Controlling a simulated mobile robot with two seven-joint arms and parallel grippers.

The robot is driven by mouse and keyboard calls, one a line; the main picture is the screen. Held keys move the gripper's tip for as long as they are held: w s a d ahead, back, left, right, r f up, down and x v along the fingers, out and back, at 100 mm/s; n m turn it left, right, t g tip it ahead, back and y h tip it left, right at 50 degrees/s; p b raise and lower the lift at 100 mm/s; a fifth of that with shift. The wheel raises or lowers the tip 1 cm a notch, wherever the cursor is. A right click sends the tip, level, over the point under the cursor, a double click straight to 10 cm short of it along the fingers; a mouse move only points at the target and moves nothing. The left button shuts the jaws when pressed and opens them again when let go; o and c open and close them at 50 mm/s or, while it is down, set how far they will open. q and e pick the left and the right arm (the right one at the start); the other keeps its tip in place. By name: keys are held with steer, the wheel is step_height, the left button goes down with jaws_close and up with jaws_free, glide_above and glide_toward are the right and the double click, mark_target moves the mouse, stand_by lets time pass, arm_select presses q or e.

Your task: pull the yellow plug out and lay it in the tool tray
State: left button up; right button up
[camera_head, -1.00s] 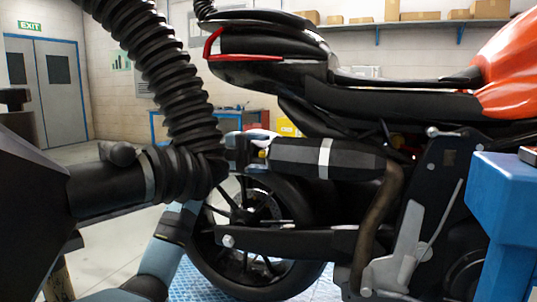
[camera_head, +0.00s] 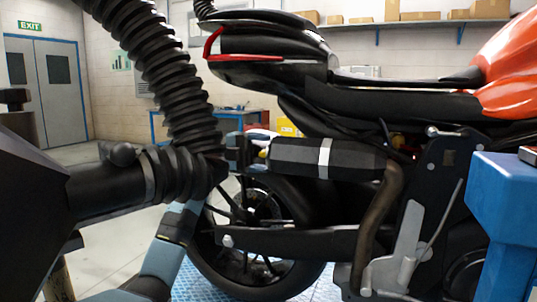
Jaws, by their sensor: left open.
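The yellow plug (camera_head: 263,153) shows as a small yellow patch at the rear end of the motorcycle's black silencer (camera_head: 325,158). My left gripper (camera_head: 252,151) is open just behind the silencer end, with its blue-grey fingers close to the plug. The fingers partly hide the plug, and I cannot tell whether they touch it. My left arm reaches up to it from the bottom, partly behind a black corrugated hose. No tool tray can be made out for certain. My right gripper is not in view.
The corrugated hose (camera_head: 155,75) and its dark nozzle (camera_head: 110,187) fill the left foreground. The rear wheel (camera_head: 250,250) is below the silencer. A workbench (camera_head: 175,125) stands at the back.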

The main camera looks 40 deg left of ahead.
arm_select(q)
steer(key=c, duration=1.2)
steer(key=shift+v, duration=3)
steer(key=shift+c, duration=0.2)
